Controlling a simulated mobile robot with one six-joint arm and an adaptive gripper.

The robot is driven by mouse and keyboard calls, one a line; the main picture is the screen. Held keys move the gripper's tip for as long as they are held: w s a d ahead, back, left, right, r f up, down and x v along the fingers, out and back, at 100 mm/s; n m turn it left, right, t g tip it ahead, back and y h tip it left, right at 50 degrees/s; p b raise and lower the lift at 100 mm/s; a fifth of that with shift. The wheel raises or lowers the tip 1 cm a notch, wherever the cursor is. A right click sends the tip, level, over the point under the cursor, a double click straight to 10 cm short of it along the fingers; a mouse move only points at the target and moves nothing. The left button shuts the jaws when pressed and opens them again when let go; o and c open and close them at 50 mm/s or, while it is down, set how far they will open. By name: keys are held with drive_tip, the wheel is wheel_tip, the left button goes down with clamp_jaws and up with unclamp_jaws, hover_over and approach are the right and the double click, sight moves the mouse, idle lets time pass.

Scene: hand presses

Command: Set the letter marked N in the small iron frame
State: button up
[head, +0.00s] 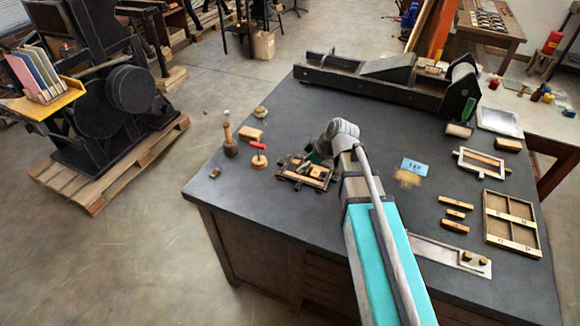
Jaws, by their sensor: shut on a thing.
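The small iron frame (301,181) lies on the dark table, left of the middle, with pale wooden pieces inside it. My gripper (318,159) is at the far right side of the frame, low over or just above it. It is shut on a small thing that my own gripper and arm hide. I cannot make out a letter N or any mark there. Whether the held thing touches the frame cannot be told.
A divided wooden tray (486,222) with small lettered pieces is at the right. Wooden blocks (455,226) lie beside it. A red-handled tool (259,156) and a wooden-handled tool (229,142) stand left of the frame. A long press (385,76) runs along the back.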

drive_tip(key=w+a+f+b, duration=0.3)
drive_tip(key=w+f+b, duration=0.1)
drive_tip(key=w, duration=0.5)
drive_tip(key=b, duration=0.5)
hover_over(289, 167)
drive_tip(key=s+d, duration=0.1)
drive_tip(key=d, duration=0.1)
wheel_tip(289, 167, down, 5)
drive_tip(key=shift+s+r, duration=0.1)
drive_tip(key=shift+s, duration=0.05)
drive_tip(key=shift+w+a+f+b, duration=0.15)
drive_tip(key=shift+w+f+b, duration=0.25)
drive_tip(key=shift+f, duration=0.25)
wheel_tip(289, 167, down, 3)
drive_tip(key=b, duration=0.3)
drive_tip(key=shift+r, duration=0.1)
